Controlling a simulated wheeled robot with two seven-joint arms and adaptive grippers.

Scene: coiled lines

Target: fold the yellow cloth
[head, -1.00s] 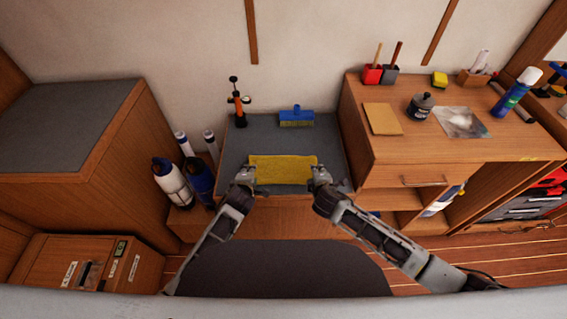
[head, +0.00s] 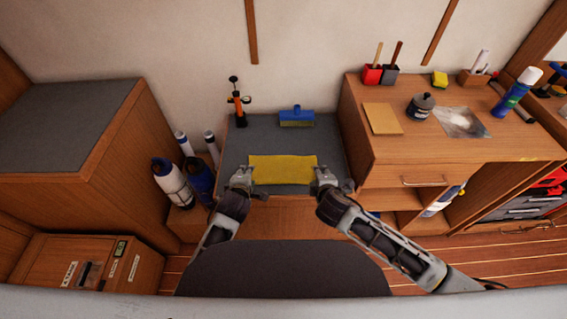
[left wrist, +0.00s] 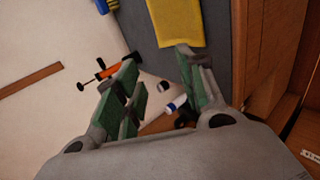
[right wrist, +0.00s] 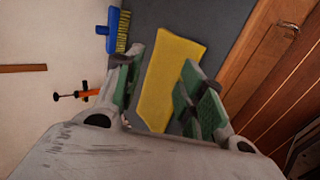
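The yellow cloth (head: 283,169) lies flat as a wide strip on the grey top of the low bench, its long side running left to right. It also shows in the left wrist view (left wrist: 178,20) and the right wrist view (right wrist: 170,80). My left gripper (head: 243,178) is at the cloth's left end; in the left wrist view its fingers (left wrist: 160,80) are apart with nothing between them. My right gripper (head: 323,176) is at the right end; in the right wrist view its fingers (right wrist: 158,85) are spread, with the cloth's end showing beyond and between them.
A blue brush (head: 297,117) and an orange pump-like tool (head: 238,104) stand behind the cloth on the grey bench top (head: 264,135). Bottles (head: 172,183) stand to the left. A higher wooden cabinet (head: 395,160) rises on the right.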

